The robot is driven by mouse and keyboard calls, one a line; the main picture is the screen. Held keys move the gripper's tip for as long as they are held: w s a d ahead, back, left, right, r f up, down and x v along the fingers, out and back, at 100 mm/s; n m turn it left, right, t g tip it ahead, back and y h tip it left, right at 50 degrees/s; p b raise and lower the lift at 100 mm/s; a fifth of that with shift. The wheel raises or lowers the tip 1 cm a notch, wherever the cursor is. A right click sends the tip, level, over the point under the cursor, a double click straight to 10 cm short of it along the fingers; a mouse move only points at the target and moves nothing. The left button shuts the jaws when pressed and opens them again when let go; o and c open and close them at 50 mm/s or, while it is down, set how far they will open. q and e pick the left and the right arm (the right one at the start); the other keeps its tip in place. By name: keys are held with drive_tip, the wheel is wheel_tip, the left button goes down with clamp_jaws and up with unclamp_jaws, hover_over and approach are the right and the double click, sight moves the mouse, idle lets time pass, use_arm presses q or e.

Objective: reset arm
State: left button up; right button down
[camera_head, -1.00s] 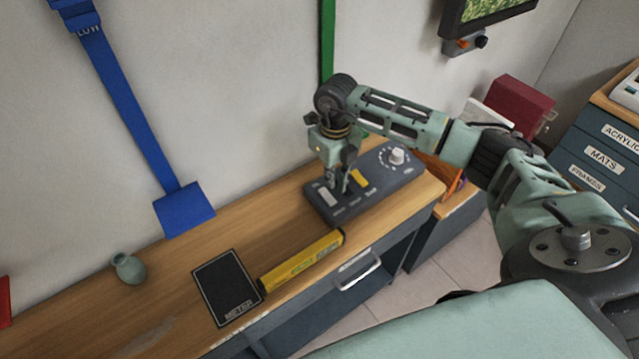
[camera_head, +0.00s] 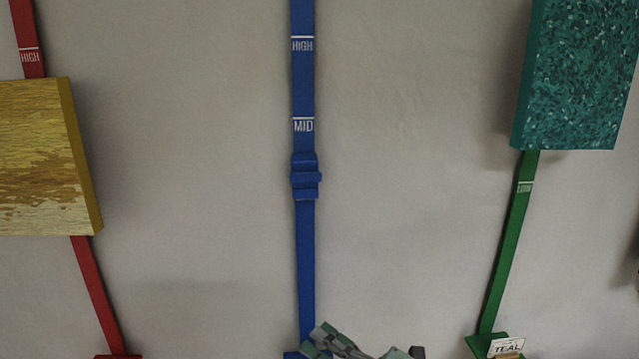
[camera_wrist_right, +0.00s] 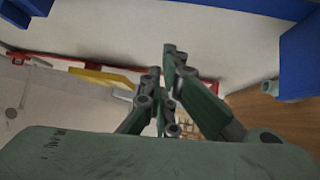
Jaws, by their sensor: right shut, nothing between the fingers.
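My right gripper (camera_head: 318,340) shows only in part at the bottom edge of the head view, in front of the foot of the blue rail (camera_head: 306,260). In the right wrist view my right gripper (camera_wrist_right: 164,72) has its narrow green fingers close together, with nothing seen between them. It is apart from the wooden surface (camera_wrist_right: 272,112) at the right of that view. My left gripper is in neither view.
A red rail (camera_head: 92,295) and a green rail (camera_head: 507,260) flank the blue one. A yellow panel (camera_head: 35,160) and a teal panel (camera_head: 578,75) hang there. A TEAL card (camera_head: 507,346) is low right.

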drive_tip(key=w+d+f+m+t+h, duration=0.2)
drive_tip(key=d+m+t+h, duration=0.5)
drive_tip(key=d+m+h, duration=0.8)
drive_tip(key=s+d+f+m+g+h, duration=0.2)
drive_tip(key=s+d+f+m+g, duration=0.25)
drive_tip(key=f+m, duration=0.4)
drive_tip(key=s+f+m+g, duration=0.1)
drive_tip(key=s+f+g, duration=0.35)
drive_tip(key=s, duration=0.35)
drive_tip(key=s+f+m+g+y, duration=0.1)
drive_tip(key=s+f+g, duration=0.2)
drive_tip(key=s+f, duration=0.3)
drive_tip(key=s+f+m+g, duration=0.1)
drive_tip(key=s+f+g, duration=0.25)
drive_tip(key=s, duration=0.55)
wheel_tip(320, 180, down, 29)
drive_tip(key=s+g+b, duration=0.1)
drive_tip(key=s+b, duration=0.1)
drive_tip(key=s, duration=0.1)
drive_tip(key=s+d+f+g+b, duration=0.1)
drive_tip(key=s+d+f, duration=0.2)
drive_tip(key=s+f, duration=1.3)
drive_tip(key=shift+f, duration=0.45)
